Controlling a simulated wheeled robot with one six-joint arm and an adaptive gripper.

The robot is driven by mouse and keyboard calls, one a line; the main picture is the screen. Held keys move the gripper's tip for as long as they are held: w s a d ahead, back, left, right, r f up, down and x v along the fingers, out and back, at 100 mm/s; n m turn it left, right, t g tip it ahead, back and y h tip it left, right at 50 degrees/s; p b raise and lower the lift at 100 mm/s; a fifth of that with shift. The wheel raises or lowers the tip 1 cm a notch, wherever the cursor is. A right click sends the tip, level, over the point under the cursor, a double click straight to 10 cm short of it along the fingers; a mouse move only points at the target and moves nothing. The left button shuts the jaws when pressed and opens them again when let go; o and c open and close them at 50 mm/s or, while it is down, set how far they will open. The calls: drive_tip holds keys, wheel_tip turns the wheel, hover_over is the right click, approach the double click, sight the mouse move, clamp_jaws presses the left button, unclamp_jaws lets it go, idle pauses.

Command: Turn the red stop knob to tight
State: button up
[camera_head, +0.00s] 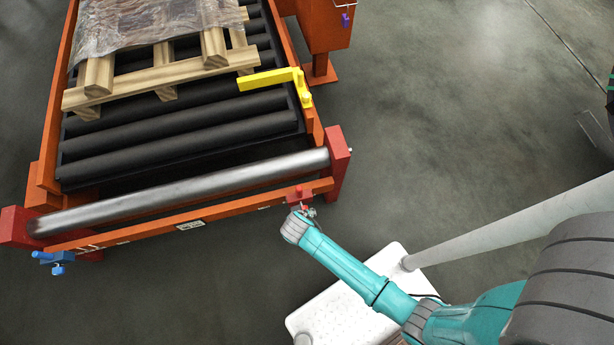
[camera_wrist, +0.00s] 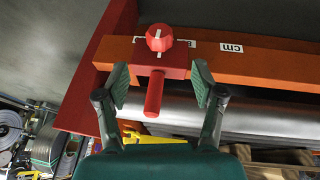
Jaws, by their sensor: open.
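The red stop knob (camera_wrist: 159,37) is a round knob with a pale line across its face. It sits on a red stop block (camera_wrist: 165,64) that is mounted on the orange rail (camera_wrist: 262,66). A red peg (camera_wrist: 154,93) sticks out from the block. My gripper (camera_wrist: 160,72) is open, with one finger on each side of the block and peg and nothing held. The knob lies just beyond the fingertips. In the head view, the red stop (camera_head: 298,192) is near the right end of the rail, with my gripper (camera_head: 306,211) right at it; the knob is hard to make out there.
A steel roller (camera_head: 185,190) runs behind the rail between red end brackets (camera_head: 338,150). A blue clamp (camera_head: 57,262) is at the rail's left end. A yellow arm (camera_head: 270,79) and a wooden pallet (camera_head: 165,72) are farther back.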

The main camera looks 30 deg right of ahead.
drive_tip(key=x, duration=1)
drive_tip(key=shift+w+d+f, duration=0.1)
drive_tip(key=shift+f, duration=0.1)
drive_tip(key=c, duration=1.1)
drive_tip(key=shift+c, duration=0.2)
